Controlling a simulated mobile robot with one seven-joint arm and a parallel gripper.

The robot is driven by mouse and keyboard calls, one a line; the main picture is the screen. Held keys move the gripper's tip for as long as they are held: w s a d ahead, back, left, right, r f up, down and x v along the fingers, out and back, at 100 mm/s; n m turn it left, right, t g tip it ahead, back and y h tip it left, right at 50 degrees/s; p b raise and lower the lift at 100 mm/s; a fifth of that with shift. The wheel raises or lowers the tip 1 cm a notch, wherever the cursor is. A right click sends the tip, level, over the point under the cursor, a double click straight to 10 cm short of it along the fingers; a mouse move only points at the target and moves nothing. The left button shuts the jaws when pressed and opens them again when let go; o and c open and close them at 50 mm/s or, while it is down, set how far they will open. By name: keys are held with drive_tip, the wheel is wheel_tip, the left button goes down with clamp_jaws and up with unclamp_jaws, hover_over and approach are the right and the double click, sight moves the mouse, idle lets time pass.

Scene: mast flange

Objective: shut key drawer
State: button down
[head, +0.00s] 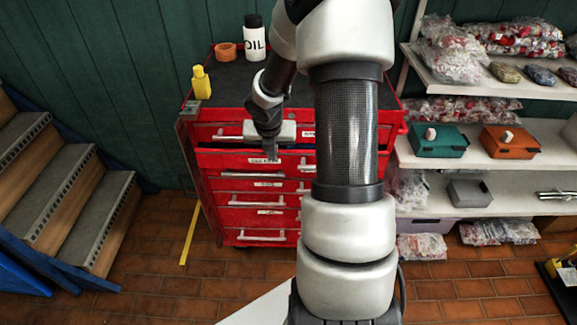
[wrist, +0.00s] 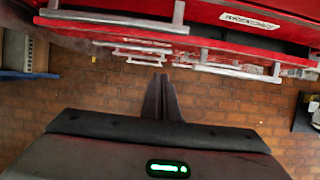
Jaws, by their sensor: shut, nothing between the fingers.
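A red tool chest (head: 232,217) with several drawers stands against the green wall. Its second drawer from the top (head: 227,160) sticks out a little, with a dark gap above its front; I take it as the key drawer, but its label is too small to read. The wrist view shows the protruding drawer front (wrist: 215,47) below a labelled drawer (wrist: 215,14). My gripper (head: 271,158) is shut and empty, pointing down in front of the drawer's upper part. In the wrist view my gripper's fingers (wrist: 161,80) are together; contact with the drawer cannot be told. My arm hides the chest's right part.
Wooden steps (head: 60,195) are at left. Shelves (head: 480,90) with bags and boxes are at right. The tiled floor before the chest is clear.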

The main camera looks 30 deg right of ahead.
sight(292, 161)
drive_tip(key=s+d, duration=0.4)
drive_tip(key=b+x, duration=0.1)
drive_tip(key=x, duration=0.2)
drive_tip(key=w+d+b+x, duration=0.1)
drive_tip(key=b+x, duration=0.1)
drive_tip(key=x, duration=0.2)
drive_tip(key=w+r+b+x, duration=0.1)
drive_tip(key=x, duration=0.3)
drive_tip(key=shift+d+b, duration=0.3)
drive_tip(key=shift+d, duration=0.05)
drive_tip(key=shift+w+d, duration=0.25)
drive_tip(key=shift+w, duration=0.15)
